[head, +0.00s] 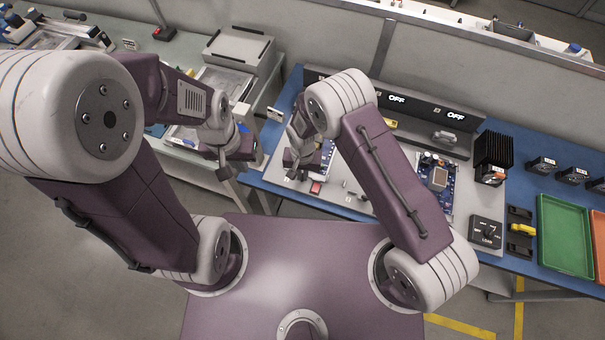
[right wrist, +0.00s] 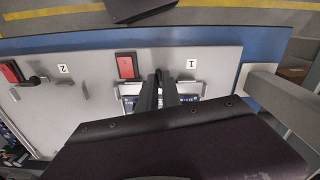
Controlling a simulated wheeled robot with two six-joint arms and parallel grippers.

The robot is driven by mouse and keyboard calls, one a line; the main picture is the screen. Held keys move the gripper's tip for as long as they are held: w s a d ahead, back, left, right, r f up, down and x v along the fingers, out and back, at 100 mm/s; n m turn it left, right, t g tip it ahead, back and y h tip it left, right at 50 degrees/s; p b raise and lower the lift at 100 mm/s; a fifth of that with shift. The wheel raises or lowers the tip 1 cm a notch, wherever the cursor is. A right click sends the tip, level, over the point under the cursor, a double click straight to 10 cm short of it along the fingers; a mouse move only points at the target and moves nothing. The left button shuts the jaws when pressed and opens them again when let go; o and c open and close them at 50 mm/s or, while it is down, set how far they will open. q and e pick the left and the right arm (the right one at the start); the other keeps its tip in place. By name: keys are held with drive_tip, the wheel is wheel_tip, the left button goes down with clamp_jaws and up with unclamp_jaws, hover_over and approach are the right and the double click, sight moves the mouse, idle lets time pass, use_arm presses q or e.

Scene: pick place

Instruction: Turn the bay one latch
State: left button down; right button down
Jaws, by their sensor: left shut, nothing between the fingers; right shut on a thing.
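The bay one latch is at the grey fixture plate (right wrist: 215,75), between a red switch (right wrist: 126,66) and the label 1 (right wrist: 191,64). My right gripper (right wrist: 158,80) is shut on it from above, and its fingers hide most of the latch. In the head view my right gripper (head: 297,160) is over the left bay of the fixture, partly covering its board (head: 327,156). My left gripper (head: 226,172) is shut and empty, off the left edge of the blue table, apart from the fixture.
Bay two has its own red switch (right wrist: 10,72), a dark latch (right wrist: 38,80) and a board (head: 436,185). Two displays on the back panel read OFF (head: 397,97). A black heatsink (head: 493,152), a LOAD box (head: 487,231) and a green tray (head: 565,235) stand to the right.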

drive_tip(key=n+b, duration=0.1)
drive_tip(key=n, duration=0.3)
drive_tip(key=shift+n, duration=0.3)
drive_tip(key=n+b, duration=0.1)
drive_tip(key=n, duration=0.2)
drive_tip(key=shift+n, duration=0.4)
drive_tip(key=n, duration=0.3)
drive_tip(key=shift+b, duration=0.3)
drive_tip(key=shift+n, duration=2.1)
drive_tip(key=c, duration=1.5)
unclamp_jaws()
drive_tip(key=shift+c, duration=0.2)
